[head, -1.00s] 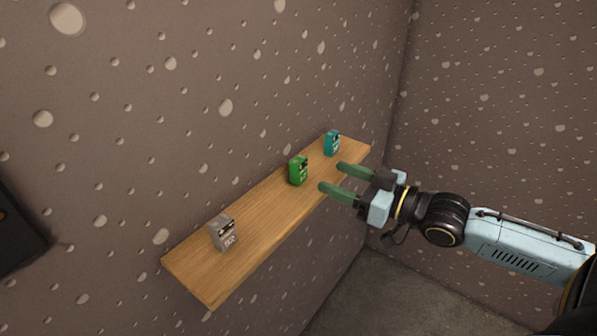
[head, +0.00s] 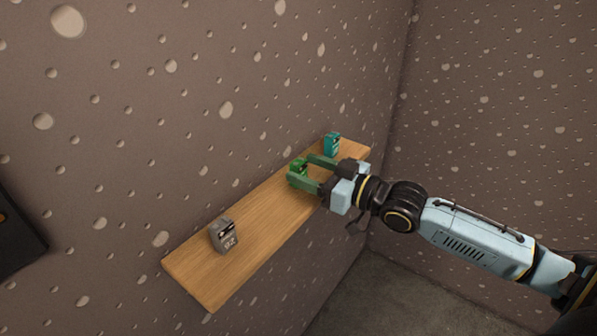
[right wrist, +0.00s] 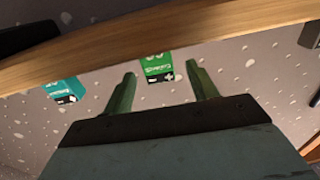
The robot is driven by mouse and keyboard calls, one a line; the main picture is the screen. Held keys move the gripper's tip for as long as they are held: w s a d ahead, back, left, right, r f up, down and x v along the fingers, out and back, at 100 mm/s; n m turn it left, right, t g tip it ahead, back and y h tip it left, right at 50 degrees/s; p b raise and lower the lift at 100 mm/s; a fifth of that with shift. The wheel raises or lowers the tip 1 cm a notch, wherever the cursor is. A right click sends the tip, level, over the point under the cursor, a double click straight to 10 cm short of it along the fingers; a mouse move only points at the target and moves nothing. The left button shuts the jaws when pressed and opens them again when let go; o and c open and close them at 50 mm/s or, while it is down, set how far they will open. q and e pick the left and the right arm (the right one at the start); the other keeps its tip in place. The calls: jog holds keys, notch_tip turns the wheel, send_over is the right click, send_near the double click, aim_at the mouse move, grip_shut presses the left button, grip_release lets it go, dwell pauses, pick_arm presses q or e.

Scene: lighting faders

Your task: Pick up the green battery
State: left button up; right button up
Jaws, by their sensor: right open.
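The green battery (head: 298,168) stands on the wooden shelf (head: 270,215), between the teal and grey batteries. It also shows in the right wrist view (right wrist: 158,66), upside down there, between the two green fingers. My right gripper (head: 305,172) is open, with one finger on each side of the green battery. There are gaps between the battery and both fingers in the right wrist view. In the head view the near finger hides the battery's lower part. My left gripper is not in view.
A teal battery (head: 332,144) stands on the shelf's far end, just beyond the right gripper. A grey battery (head: 223,236) stands toward the near end. The shelf is fixed to a dimpled brown wall (head: 130,130). A dark panel (head: 15,235) is at the left.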

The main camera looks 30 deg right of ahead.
jog(key=shift+w, duration=0.1)
jog(key=c, duration=1.1)
jog(key=shift+r, duration=0.1)
